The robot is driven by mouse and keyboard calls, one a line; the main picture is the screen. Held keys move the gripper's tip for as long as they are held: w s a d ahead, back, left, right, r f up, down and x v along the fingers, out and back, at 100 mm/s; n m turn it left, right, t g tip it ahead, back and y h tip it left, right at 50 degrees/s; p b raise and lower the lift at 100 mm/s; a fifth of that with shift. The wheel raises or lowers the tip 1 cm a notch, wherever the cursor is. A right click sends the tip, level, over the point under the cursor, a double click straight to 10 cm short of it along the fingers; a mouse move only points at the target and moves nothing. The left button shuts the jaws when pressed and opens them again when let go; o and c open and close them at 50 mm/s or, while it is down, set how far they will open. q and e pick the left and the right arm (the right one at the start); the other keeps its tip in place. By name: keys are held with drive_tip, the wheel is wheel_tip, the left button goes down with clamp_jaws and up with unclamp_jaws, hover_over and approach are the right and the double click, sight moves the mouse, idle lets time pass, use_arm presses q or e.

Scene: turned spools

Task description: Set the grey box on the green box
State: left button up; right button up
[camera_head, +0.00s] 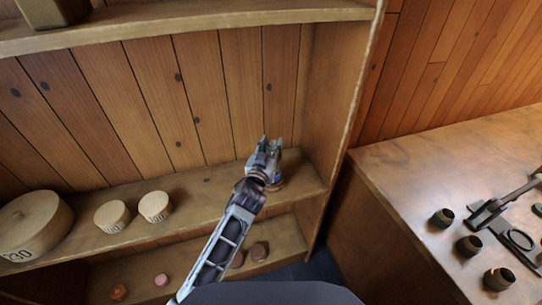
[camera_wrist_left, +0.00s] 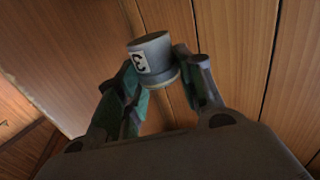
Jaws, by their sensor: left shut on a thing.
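My left gripper (camera_head: 266,148) is in the head view, at the right end of the middle shelf. In the left wrist view its fingers (camera_wrist_left: 160,75) are shut on the grey box (camera_wrist_left: 154,60), a small round box with a dark mark on a white label. The box sits tilted in that picture, between the fingertips. I cannot make out a clearly green box. A small round thing (camera_head: 278,184) with blue and brown parts is partly hidden behind the gripper, and a dark olive block (camera_head: 54,12) stands on the upper shelf. My right gripper is not in view.
Two round wooden boxes (camera_head: 155,206) and a large round one (camera_head: 34,224) stand on the middle shelf (camera_head: 205,202) at left. The shelf's side wall (camera_head: 335,95) is close right of the gripper. Small discs lie below. A bench (camera_head: 420,180) at right holds dark spools (camera_head: 468,246).

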sight(271, 155)
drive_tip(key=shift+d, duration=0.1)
use_arm(q)
drive_tip(key=shift+f, duration=1.9)
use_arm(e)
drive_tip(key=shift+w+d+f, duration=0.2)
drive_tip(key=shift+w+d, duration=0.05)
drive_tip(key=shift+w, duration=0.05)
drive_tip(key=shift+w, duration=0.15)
use_arm(q)
drive_tip(key=shift+f+b, duration=0.15)
drive_tip(key=shift+b, duration=0.15)
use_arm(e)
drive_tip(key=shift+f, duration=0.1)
use_arm(q)
drive_tip(key=o, duration=0.8)
drive_tip(key=shift+o, duration=0.2)
drive_tip(key=shift+s+r, duration=0.1)
drive_tip(key=shift+r, duration=0.1)
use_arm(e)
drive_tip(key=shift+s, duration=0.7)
